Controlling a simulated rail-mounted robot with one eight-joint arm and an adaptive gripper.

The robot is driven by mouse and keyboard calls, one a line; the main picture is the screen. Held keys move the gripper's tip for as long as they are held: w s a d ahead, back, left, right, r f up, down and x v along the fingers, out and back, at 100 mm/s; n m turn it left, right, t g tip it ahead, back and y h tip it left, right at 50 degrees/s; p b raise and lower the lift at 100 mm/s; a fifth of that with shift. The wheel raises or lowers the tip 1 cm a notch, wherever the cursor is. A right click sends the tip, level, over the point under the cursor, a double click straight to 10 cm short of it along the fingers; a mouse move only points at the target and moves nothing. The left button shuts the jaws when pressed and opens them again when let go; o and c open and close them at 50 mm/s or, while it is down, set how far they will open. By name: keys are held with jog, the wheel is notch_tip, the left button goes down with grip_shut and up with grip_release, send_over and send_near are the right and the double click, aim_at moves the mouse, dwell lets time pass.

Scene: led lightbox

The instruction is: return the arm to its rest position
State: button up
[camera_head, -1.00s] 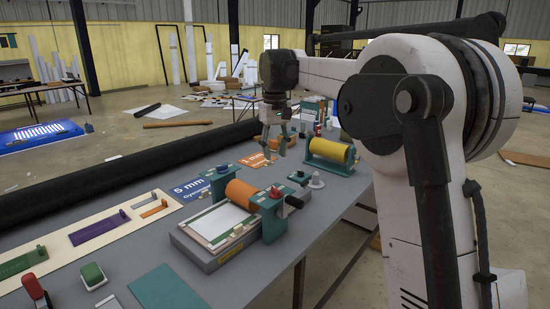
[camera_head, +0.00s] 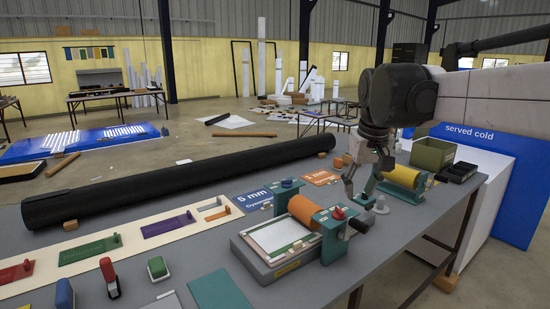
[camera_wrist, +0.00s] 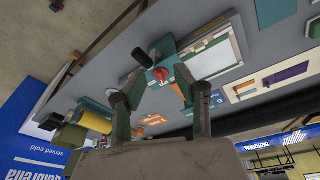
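My gripper (camera_head: 360,195) hangs from my arm above the grey bench (camera_head: 385,235), pointing down. In the head view its fingers overlap the gap between the orange roller press (camera_head: 303,209) and the yellow roller (camera_head: 403,177). In the wrist view the two fingers (camera_wrist: 158,74) stand apart with nothing between them. Beyond their tips the orange press's red knob (camera_wrist: 160,74) and black handle (camera_wrist: 140,57) show. My arm reaches in from the right; its base is out of view.
A long black roll (camera_head: 180,181) lies along the bench's back edge. Coloured tools lie on a cream board (camera_head: 85,236). A green bin (camera_head: 432,154) and a blue panel (camera_head: 520,190) stand at the right. Space above the bench is open.

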jog(key=s+f+t, duration=0.1)
jog(key=s+f, duration=0.3)
jog(key=s, duration=0.4)
jog(key=s+f+m+t, duration=0.1)
jog(key=s+f+t, duration=0.1)
jog(key=s+f, duration=0.3)
jog(key=s+f+t, duration=0.1)
jog(key=s+f, duration=0.3)
jog(key=s, duration=0.7)
jog(key=shift+f+m, duration=0.3)
